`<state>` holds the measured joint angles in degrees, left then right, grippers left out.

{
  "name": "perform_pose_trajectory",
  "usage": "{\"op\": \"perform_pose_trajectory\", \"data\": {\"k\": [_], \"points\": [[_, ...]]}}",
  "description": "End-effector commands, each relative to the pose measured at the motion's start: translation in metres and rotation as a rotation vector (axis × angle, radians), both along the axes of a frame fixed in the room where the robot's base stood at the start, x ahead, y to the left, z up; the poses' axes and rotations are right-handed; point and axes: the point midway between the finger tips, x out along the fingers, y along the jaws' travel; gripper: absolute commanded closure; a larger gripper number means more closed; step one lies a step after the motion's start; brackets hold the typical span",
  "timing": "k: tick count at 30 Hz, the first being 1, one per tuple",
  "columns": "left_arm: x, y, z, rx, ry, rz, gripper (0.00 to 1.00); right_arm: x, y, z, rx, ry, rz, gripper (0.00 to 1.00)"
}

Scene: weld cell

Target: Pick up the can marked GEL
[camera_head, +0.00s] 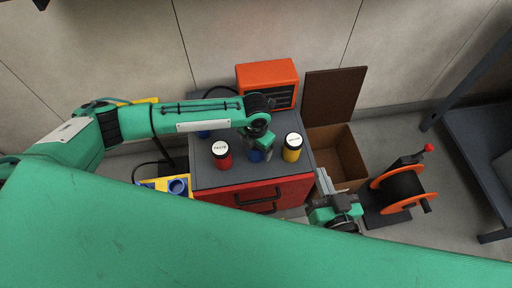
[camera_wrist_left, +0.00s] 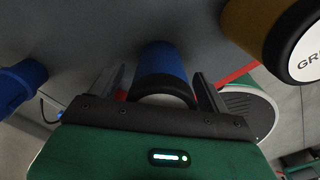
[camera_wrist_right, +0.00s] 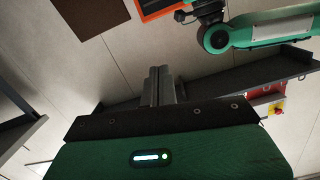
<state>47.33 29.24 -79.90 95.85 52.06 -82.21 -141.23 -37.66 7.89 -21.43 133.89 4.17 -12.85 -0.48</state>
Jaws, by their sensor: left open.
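A blue can (camera_head: 256,155) stands on the grey cabinet top between a red can (camera_head: 222,155) marked PASTE and a yellow can (camera_head: 292,148). My left gripper (camera_head: 260,147) is above the blue can and covers its lid, so its mark is hidden. In the left wrist view the blue can (camera_wrist_left: 158,62) is between the two open fingers; I cannot tell whether they touch it. The yellow can (camera_wrist_left: 262,25) there shows a lid starting "GR". No GEL mark is readable. My right gripper (camera_wrist_right: 160,85) is shut and empty, right of the cabinet.
Another blue object (camera_head: 203,134) is partly hidden behind my left arm. An orange unit (camera_head: 267,77) stands at the cabinet's back. An open brown box (camera_head: 345,165) and an orange reel (camera_head: 402,187) are to the right. A yellow holder with blue cups (camera_head: 178,186) is at the left.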

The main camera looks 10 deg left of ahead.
Motion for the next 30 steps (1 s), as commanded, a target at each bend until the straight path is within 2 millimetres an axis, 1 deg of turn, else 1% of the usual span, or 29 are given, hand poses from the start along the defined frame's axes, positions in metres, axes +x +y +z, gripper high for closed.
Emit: {"op": "perform_pose_trajectory", "data": {"k": [2, 3, 5, 9, 12, 20, 25, 26, 27, 29, 30], "points": [[0.000, 0.000, 0.000, 0.000, 0.000, 0.000, 0.21, 0.000, 0.000, 0.000, 0.000, 0.001, 0.000, 1.00], [0.000, 0.000, 0.000, 0.000, 0.000, 0.000, 0.23, 0.000, 0.000, 0.000, 0.000, 0.001, 0.000, 1.00], [0.000, 0.000, 0.000, 0.000, 0.000, 0.000, 0.35, 0.000, 0.000, 0.000, 0.000, 0.001, 0.000, 1.00], [0.000, 0.000, 0.000, 0.000, 0.000, 0.000, 0.62, 0.000, 0.000, 0.000, 0.000, 0.001, 0.000, 1.00], [0.000, 0.000, 0.000, 0.000, 0.000, 0.000, 0.80, 0.000, 0.000, 0.000, -0.001, 0.002, 0.000, 1.00], [0.000, 0.000, 0.002, 0.000, -0.001, 0.000, 0.80, 0.000, 0.000, 0.000, -0.001, 0.003, 0.001, 1.00], [0.000, 0.000, 0.010, -0.001, -0.002, -0.001, 0.80, -0.001, 0.001, -0.001, -0.005, 0.021, 0.005, 1.00], [0.000, -0.001, 0.012, -0.001, -0.002, -0.001, 0.80, -0.003, 0.001, -0.004, -0.010, 0.037, 0.008, 1.00], [0.001, -0.001, 0.016, -0.002, -0.001, -0.001, 0.80, -0.009, 0.002, -0.012, -0.020, 0.075, 0.015, 1.00], [0.001, -0.001, 0.023, -0.002, -0.001, -0.001, 0.80, -0.015, 0.004, -0.021, -0.032, 0.120, 0.025, 1.00], [0.001, -0.001, 0.030, -0.002, -0.002, -0.001, 0.80, -0.019, 0.005, -0.026, -0.040, 0.151, 0.032, 1.00]]}}
